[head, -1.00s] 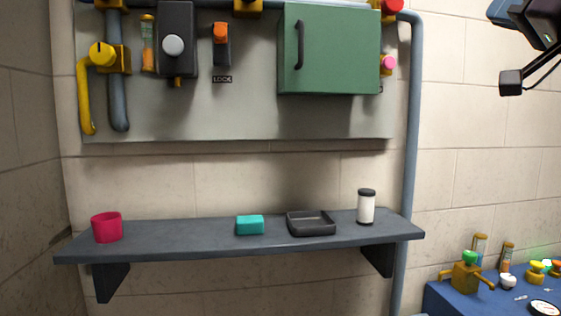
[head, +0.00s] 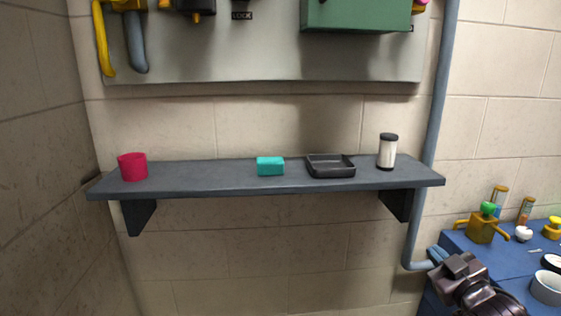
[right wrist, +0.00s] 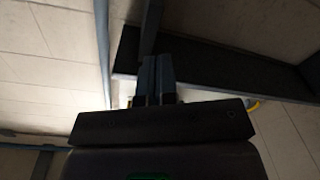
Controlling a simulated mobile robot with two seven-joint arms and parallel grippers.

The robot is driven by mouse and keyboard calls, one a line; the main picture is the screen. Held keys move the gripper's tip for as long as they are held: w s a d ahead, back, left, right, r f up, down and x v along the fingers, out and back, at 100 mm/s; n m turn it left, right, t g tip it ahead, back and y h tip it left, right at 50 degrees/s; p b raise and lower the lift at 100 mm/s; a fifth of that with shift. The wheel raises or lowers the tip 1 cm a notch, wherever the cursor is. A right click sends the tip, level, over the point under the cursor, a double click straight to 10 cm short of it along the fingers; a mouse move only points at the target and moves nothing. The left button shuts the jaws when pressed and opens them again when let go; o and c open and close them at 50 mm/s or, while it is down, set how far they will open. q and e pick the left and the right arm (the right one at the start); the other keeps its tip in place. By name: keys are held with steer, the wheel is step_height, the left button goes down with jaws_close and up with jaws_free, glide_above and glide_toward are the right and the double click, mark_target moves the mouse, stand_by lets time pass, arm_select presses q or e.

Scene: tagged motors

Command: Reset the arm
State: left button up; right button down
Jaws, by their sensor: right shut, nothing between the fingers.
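My right gripper (head: 437,258) is at the lower right of the head view, below the right end of the shelf and beside the blue table. In the right wrist view its two fingers (right wrist: 155,78) are together with nothing between them. My right arm shows only in part at the lower right of the head view. My left gripper is not in view.
The grey shelf (head: 220,178) holds a red cup (head: 132,167), teal block (head: 270,166), black tray (head: 330,170) and white, dark-lidded jar (head: 387,151). A blue table (head: 470,250) with valve parts stands right. A panel with a green cabinet (head: 360,14) hangs above.

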steer(key=s+a+f+m+g+h, duration=0.1)
steer(key=s+a+f+m+g, duration=0.1)
steer(key=s+f, duration=1.2)
steer(key=s+a+f+m+g+h, duration=0.1)
steer(key=s+a+f+m+g, duration=0.2)
steer(key=s+f, duration=1)
step_height(320, 180, down, 4)
steer(key=shift+s+a+r+m+g+h, duration=0.25)
steer(key=shift+s+m+g+h, duration=0.15)
steer(key=shift+g, duration=0.5)
steer(key=c, duration=1.8)
jaws_free()
steer(key=shift+c, duration=0.2)
